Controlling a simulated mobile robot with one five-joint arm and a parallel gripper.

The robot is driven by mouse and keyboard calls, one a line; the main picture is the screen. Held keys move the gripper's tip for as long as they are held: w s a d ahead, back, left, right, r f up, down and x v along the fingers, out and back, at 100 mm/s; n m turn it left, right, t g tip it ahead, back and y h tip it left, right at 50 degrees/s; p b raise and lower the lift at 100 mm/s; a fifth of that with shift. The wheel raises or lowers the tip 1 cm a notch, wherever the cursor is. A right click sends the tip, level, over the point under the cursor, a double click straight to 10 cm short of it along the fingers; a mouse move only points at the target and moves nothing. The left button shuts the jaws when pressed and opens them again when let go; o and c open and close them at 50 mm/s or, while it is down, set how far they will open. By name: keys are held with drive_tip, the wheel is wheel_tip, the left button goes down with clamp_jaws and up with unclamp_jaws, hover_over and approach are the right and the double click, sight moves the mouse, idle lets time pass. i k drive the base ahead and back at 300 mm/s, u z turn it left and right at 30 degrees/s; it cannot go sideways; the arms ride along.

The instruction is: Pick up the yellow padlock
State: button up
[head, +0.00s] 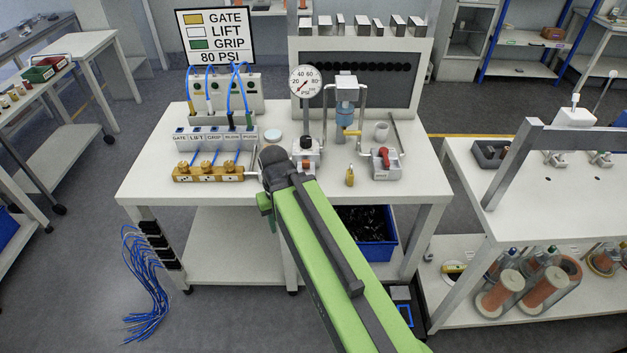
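The yellow padlock (350,177) is small and stands on the white workbench (420,187), near its front edge and right of the middle. It sits just left of a grey box with a red handle. My green arm reaches up from the bottom right, and its dark far joint is over the bench's front edge, left of the padlock and apart from it. My gripper's fingers do not show; they are hidden behind or below my arm.
The grey box with the red handle (385,160) is close to the padlock's right. A pressure gauge (305,83) and brass manifold (208,174) are also on the bench.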

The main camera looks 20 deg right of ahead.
sight(350, 175)
drive_tip(key=u, duration=0.65)
drive_tip(key=i, duration=0.95)
drive_tip(key=u, duration=0.25)
